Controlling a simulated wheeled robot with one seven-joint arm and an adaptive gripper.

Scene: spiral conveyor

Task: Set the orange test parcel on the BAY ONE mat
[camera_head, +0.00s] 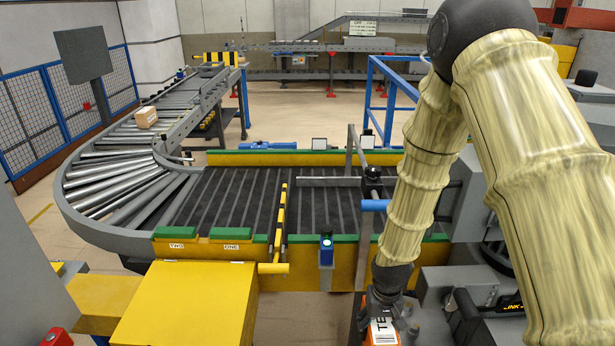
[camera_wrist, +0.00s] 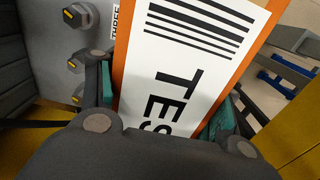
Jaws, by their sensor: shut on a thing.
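The orange test parcel (camera_wrist: 265,25) carries a white label with a barcode and the letters "TES". It fills the middle of the wrist view, between the two teal-padded fingers of my gripper (camera_wrist: 165,105), which is shut on it. In the head view my gripper (camera_head: 386,296) hangs low at the front, right of the yellow-sided conveyor, with the parcel (camera_head: 383,332) cut by the bottom edge. A small "ONE" label (camera_head: 231,247) is on the conveyor's near yellow side, beside a "TWO" label (camera_head: 182,246). I cannot make out a BAY ONE mat.
The dark conveyor bed (camera_head: 250,197) joins a curved roller track (camera_head: 95,180) at left, with a cardboard box (camera_head: 146,117) on it. A yellow-black striped bar (camera_head: 280,215) crosses the bed. A yellow cabinet (camera_head: 185,305) stands in front. A "THREE" label (camera_wrist: 116,20) shows beside the parcel.

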